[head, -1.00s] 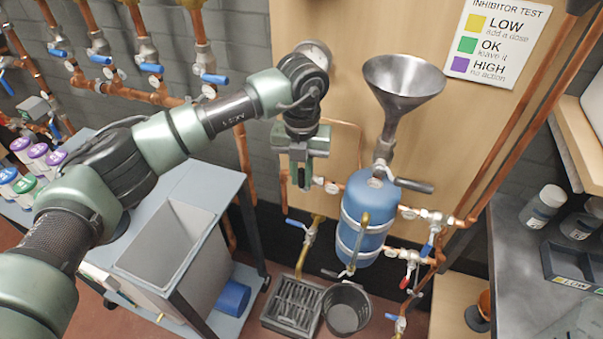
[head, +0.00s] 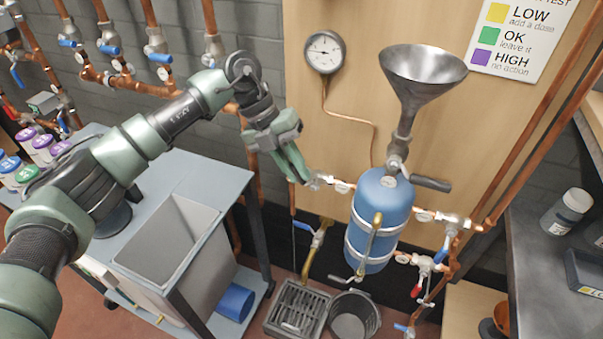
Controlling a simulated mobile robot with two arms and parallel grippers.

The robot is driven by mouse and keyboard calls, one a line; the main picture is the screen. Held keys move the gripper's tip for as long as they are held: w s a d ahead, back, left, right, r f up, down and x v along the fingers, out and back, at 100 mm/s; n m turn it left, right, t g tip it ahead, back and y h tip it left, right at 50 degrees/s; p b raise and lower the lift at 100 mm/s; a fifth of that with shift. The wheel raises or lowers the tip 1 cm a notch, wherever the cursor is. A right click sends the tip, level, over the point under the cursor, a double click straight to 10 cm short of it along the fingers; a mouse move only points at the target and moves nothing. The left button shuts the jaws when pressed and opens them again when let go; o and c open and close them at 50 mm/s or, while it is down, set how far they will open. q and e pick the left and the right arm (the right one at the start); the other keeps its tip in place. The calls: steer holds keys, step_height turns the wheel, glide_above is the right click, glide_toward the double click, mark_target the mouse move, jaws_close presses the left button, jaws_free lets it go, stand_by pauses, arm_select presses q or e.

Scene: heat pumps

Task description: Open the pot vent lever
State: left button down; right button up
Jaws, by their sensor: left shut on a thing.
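The blue pot (head: 374,225) stands upright against the wooden board, held by pale bands. A metal funnel (head: 420,75) is above it, with a dark-handled lever (head: 430,184) at its neck. A small valve (head: 320,183) sits on the pipe at the pot's upper left. My left gripper (head: 301,177) points down and right at this valve, its fingers shut on the valve's lever. The fingers mostly hide that lever, so its exact angle cannot be told. My right gripper is not in view.
A round gauge (head: 325,52) hangs above my left gripper. A blue-lever valve (head: 447,243) and a red-lever valve (head: 419,282) are right of the pot. A grey bin (head: 166,247) on a cart, a drain grate (head: 297,308) and a dark bucket (head: 354,314) are below.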

arm_select(q)
steer(key=shift+w+a+f+h, duration=0.2)
steer(key=shift+a+h, duration=0.15)
steer(key=shift+h, duration=0.15)
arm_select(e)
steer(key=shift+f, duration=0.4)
arm_select(q)
steer(key=c, duration=1.4)
jaws_free()
steer(key=shift+s, duration=0.1)
